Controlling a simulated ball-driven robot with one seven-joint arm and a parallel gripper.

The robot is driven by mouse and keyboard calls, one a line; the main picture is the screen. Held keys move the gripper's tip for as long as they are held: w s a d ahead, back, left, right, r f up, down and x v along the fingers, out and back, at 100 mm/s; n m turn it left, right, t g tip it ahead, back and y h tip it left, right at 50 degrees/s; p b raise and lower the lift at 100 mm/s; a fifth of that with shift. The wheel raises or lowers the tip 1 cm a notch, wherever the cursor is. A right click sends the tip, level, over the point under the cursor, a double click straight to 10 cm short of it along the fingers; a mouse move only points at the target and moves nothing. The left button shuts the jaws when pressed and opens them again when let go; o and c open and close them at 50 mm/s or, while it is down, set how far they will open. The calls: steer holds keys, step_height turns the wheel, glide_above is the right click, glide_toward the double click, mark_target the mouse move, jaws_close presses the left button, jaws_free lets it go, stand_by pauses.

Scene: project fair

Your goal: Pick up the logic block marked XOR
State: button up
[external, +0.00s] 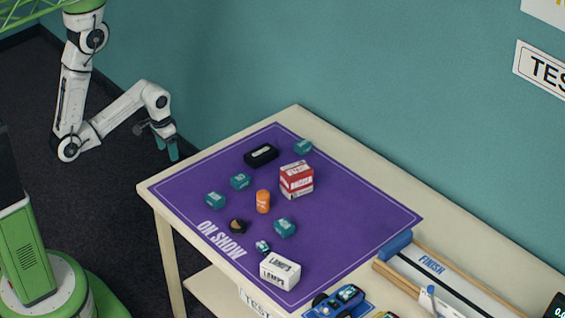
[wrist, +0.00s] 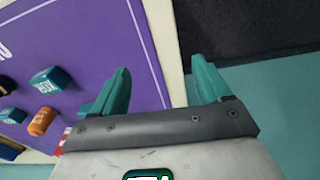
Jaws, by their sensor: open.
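Several teal logic blocks lie on a purple mat (external: 350,220): one at the back (external: 303,146), one left of the middle (external: 240,181), one near the left edge (external: 215,200) and one front right (external: 285,227). Their white labels are too small to read, so I cannot tell which is XOR. Two teal blocks show in the wrist view, one larger (wrist: 47,80) with a blurred label, one partly cut off (wrist: 13,115). My gripper (external: 173,156) is open and empty, off the table's left corner and apart from every block; its teal fingers spread in the wrist view (wrist: 160,68).
Among the blocks stand a black box (external: 261,155), a red-and-white box (external: 296,179), an orange cylinder (external: 263,201), a dark wedge-like piece (external: 238,226), a small cube (external: 262,246) and a white box (external: 280,270). A track (external: 440,275) and blue car (external: 338,301) are at front right.

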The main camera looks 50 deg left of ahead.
steer(key=w+d+r+m+p, duration=0.1)
steer(key=w+d+m, duration=0.3)
steer(key=d+m, duration=0.65)
steer(key=r+m+g+p, duration=0.1)
steer(key=r+m, duration=0.1)
steer(key=m, duration=0.4)
glide_above(215, 196)
step_height(215, 196, down, 5)
steer(key=shift+a+f, duration=0.1)
steer(key=shift+a, duration=0.05)
steer(key=shift+f+p, duration=0.3)
steer(key=shift+f, duration=2.35)
steer(key=shift+c, duration=0.2)
steer(key=c, duration=1)
steer(key=shift+r, duration=0.1)
